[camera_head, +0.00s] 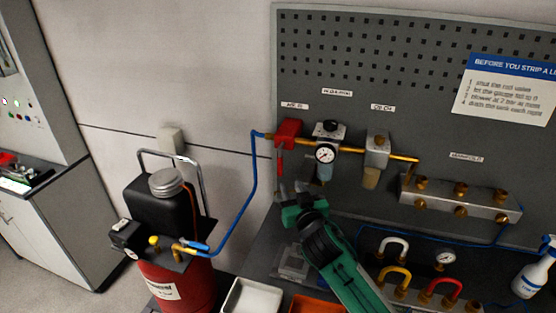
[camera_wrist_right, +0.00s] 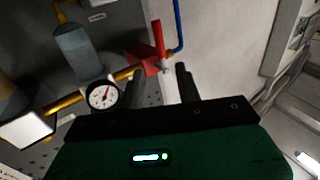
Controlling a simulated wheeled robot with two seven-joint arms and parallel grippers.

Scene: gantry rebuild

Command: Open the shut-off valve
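The red shut-off valve (camera_head: 288,130) sits on the pegboard at the left end of the brass air line, where the blue hose comes in. Its red lever (camera_head: 280,163) hangs down, across the pipe. In the right wrist view the picture is turned over: the valve body (camera_wrist_right: 147,62) is beyond the fingers and the lever (camera_wrist_right: 158,36) points up. My right gripper (camera_head: 292,190) is just below the lever, its two dark fingers apart with nothing visible between them. The fingers (camera_wrist_right: 175,80) also show in the right wrist view. My left gripper is out of view.
A gauge (camera_head: 325,153) and regulator stand right of the valve, then a filter (camera_head: 377,152) and a manifold (camera_head: 458,200). The blue hose (camera_head: 250,190) runs down to a red tank (camera_head: 185,287). A white tray (camera_head: 252,298) and an orange tray (camera_head: 315,305) lie below.

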